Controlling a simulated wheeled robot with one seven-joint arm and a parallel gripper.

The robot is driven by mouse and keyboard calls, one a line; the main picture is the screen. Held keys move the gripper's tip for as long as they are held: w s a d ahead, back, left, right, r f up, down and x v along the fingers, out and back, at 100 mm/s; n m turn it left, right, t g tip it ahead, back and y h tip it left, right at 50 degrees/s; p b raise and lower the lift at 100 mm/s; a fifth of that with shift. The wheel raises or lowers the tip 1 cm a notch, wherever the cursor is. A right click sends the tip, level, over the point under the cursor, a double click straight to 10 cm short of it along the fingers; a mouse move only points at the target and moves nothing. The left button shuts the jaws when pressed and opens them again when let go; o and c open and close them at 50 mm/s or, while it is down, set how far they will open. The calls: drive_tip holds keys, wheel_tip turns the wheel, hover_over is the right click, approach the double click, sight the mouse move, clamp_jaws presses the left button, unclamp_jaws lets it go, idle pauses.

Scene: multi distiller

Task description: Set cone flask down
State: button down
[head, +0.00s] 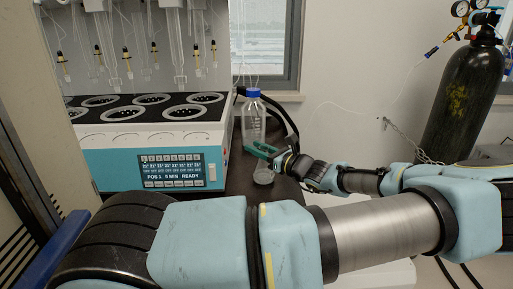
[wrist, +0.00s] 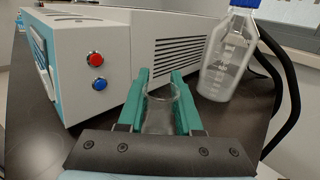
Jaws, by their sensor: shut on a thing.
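The cone flask (wrist: 160,112) is clear glass and sits between the two green fingers of my gripper (wrist: 161,88) in the wrist view. My gripper is shut on it near the neck. In the head view my gripper (head: 262,151) is at the right of the distiller, and the flask's glass body (head: 264,174) shows below the fingers, over the dark bench top (head: 236,182). I cannot tell whether its base touches the bench.
The multi distiller (head: 150,140) stands left of the flask; its vented side (wrist: 180,45) is close. A blue-capped bottle (head: 253,117) stands just behind my gripper, also in the wrist view (wrist: 229,65). A black hose (wrist: 290,90) curves at the right. A black gas cylinder (head: 462,95) stands far right.

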drive_tip(key=c, duration=0.6)
unclamp_jaws()
drive_tip(key=shift+f, duration=0.15)
drive_tip(key=shift+r, duration=0.2)
drive_tip(key=b+v, duration=0.2)
drive_tip(key=v, duration=1)
